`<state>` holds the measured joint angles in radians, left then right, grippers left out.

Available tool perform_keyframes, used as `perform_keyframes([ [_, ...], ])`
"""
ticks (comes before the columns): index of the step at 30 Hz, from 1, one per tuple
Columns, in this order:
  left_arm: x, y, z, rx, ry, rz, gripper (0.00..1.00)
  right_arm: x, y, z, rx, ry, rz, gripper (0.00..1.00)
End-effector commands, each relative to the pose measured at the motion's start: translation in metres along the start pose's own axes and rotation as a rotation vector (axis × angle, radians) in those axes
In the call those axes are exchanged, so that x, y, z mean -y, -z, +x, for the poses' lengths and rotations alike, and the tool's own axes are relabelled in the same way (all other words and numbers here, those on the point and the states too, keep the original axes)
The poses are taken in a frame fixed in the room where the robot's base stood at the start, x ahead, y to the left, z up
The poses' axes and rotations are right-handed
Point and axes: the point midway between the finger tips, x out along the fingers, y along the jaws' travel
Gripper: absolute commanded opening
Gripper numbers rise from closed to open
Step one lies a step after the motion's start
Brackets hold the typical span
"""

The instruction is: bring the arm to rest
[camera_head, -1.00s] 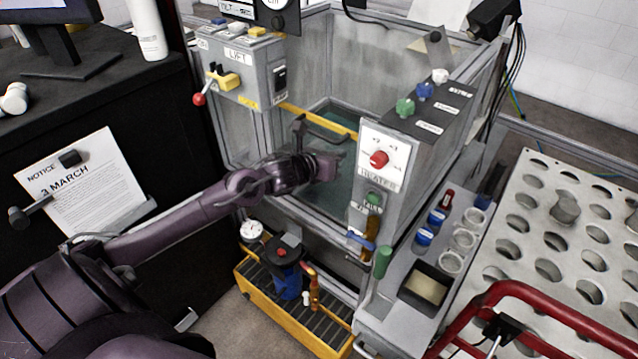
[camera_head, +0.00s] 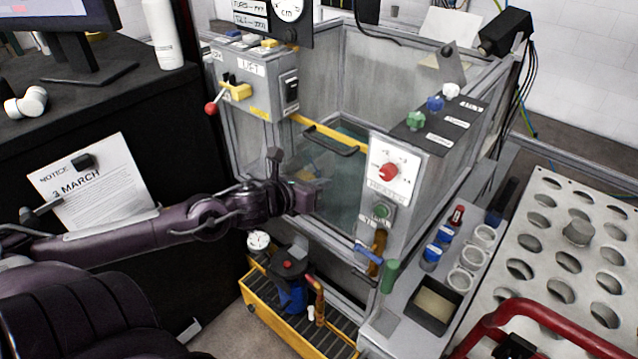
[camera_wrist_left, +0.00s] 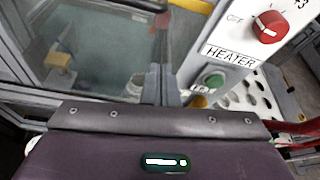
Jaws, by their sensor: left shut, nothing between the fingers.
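My left arm (camera_head: 150,229) comes in from the left, low in front of the dark bench. My left gripper (camera_head: 312,184) is shut and empty, in front of the clear-walled tank (camera_head: 340,207). The wrist view shows my dark wrist housing across the bottom; the fingertips are hidden there. The heater panel (camera_head: 392,178) with its red knob stands to the right of the gripper, and it also shows in the wrist view (camera_wrist_left: 238,45). A gap appears between gripper and panel. My right gripper is not in view.
The lift box (camera_head: 250,85) with a red-tipped lever stands above and behind the gripper. A yellow tray (camera_head: 265,318) with a blue pump sits below. A perforated rack (camera_head: 548,240) and red rail (camera_head: 545,310) lie right. A notice (camera_head: 95,190) hangs behind my arm.

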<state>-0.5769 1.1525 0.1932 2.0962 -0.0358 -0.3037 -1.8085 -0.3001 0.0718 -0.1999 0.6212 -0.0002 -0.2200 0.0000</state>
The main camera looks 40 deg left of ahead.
Motion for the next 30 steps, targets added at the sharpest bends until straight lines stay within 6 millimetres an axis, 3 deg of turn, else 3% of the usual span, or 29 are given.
perform_keyframes([
  [11, -0.007, 0.004, -0.002, -0.003, -0.014, -0.025, 0.0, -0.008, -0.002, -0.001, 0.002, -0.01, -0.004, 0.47],
  [14, -0.037, 0.02, 0.001, -0.01, -0.073, -0.137, 0.0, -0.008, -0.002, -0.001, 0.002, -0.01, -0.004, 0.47],
  [16, -0.071, 0.043, 0.003, -0.017, -0.141, -0.274, 0.0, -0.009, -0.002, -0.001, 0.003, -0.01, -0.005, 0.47],
  [20, -0.139, 0.113, -0.001, -0.025, -0.302, -0.614, 0.0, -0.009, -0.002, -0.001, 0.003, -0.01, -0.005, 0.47],
  [21, -0.156, 0.139, -0.004, -0.025, -0.353, -0.72, 0.0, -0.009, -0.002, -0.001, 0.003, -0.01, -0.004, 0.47],
  [24, -0.187, 0.208, -0.015, -0.023, -0.474, -0.979, 0.0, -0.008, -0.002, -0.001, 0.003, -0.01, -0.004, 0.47],
  [27, -0.203, 0.282, -0.03, -0.016, -0.596, -1.225, 0.0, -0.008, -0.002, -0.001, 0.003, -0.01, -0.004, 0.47],
  [30, -0.203, 0.357, -0.047, -0.007, -0.719, -1.456, 0.0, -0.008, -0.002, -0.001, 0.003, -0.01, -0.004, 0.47],
])
